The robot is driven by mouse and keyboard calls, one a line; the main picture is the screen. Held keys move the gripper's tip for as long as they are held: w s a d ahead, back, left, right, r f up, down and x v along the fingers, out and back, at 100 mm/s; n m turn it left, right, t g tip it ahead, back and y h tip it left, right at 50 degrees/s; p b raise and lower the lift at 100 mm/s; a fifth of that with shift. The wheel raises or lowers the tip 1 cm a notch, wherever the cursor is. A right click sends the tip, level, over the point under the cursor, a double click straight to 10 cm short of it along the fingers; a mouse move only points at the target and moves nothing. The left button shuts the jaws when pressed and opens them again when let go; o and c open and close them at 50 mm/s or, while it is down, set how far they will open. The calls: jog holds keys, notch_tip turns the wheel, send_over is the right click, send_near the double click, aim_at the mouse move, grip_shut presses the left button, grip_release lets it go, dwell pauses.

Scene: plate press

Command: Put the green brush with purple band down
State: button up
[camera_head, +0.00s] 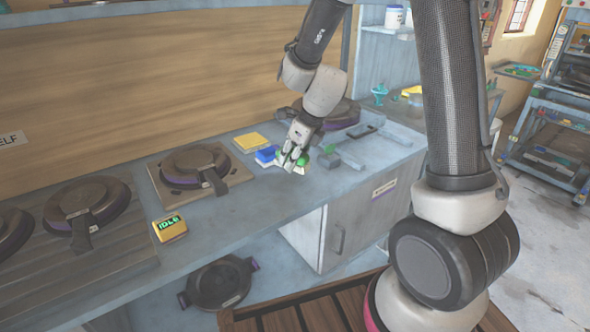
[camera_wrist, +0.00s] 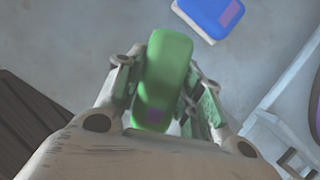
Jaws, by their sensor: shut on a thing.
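My gripper (camera_head: 293,163) is over the blue-grey worktop (camera_head: 235,207), near its front edge. In the wrist view my gripper (camera_wrist: 164,95) is shut on the green brush (camera_wrist: 168,72), with one finger on each side. The brush's rounded far end points up in that view, and a small purple patch (camera_wrist: 157,116) shows near its lower end. The rest of the brush is hidden by my gripper. I cannot tell whether the brush touches the worktop.
A blue block (camera_head: 266,155) with a purple patch in the wrist view (camera_wrist: 212,14) lies just beyond my gripper. A yellow pad (camera_head: 252,142) is behind it. Grey tools (camera_head: 352,161) lie right.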

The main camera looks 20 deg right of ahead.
aim_at(292, 178)
jog(key=shift+f, duration=1.85)
jog(key=shift+s+f, duration=0.1)
jog(key=shift+f, duration=0.2)
jog(key=o, duration=0.9)
jog(key=shift+a, duration=0.1)
